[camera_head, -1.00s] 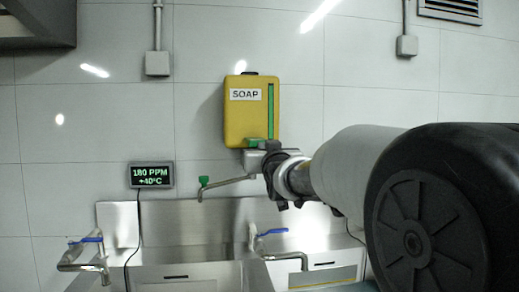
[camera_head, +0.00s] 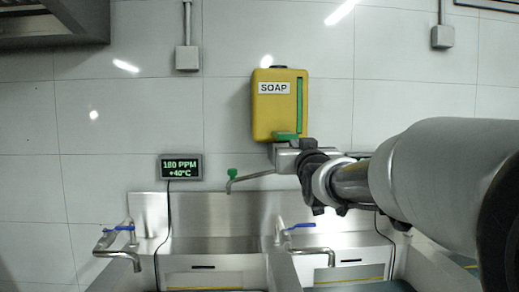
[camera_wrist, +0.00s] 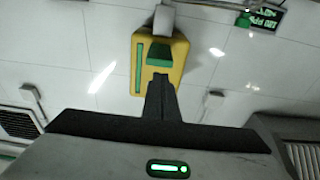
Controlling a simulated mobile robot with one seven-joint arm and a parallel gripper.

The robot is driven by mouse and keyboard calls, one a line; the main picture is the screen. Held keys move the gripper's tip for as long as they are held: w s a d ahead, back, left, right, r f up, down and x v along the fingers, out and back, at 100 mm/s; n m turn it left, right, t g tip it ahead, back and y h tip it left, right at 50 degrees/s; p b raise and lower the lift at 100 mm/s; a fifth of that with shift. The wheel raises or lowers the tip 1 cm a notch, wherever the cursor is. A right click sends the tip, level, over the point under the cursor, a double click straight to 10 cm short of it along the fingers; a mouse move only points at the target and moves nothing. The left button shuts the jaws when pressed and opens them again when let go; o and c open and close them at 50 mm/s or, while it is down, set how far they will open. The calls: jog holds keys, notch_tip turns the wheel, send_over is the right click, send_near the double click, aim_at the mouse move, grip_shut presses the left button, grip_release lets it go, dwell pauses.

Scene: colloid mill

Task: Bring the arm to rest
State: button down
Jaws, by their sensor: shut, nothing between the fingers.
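My arm reaches in from the right in the head view, its dark wrist end in front of the wall just below the yellow soap dispenser (camera_head: 277,118). The fingers are hard to make out there. In the wrist view my gripper (camera_wrist: 160,80) shows as dark fingers closed together with nothing between them. They overlap the lower edge of the dispenser (camera_wrist: 175,72), which appears upside down. I cannot tell whether they touch it.
A metal spout with a green knob (camera_head: 232,174) sits left of my wrist. Below are steel sinks with blue-handled taps (camera_head: 120,240) and (camera_head: 300,237). A display reading 180 PPM, +40°C (camera_head: 180,167) stands at the left.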

jog(key=s+f+g, duration=0.7)
jog(key=s+f, duration=0.6)
jog(key=s, duration=0.4)
jog(key=s+f+g, duration=0.6)
jog(key=s+f, duration=0.8)
jog(key=s, duration=0.3)
notch_tip(320, 180, up, 20)
jog(key=s+p, duration=0.2)
jog(key=p, duration=1.9)
jog(key=shift+r+g+p, duration=0.2)
jog(key=shift+g+p, duration=0.1)
jog(key=shift+g, duration=0.1)
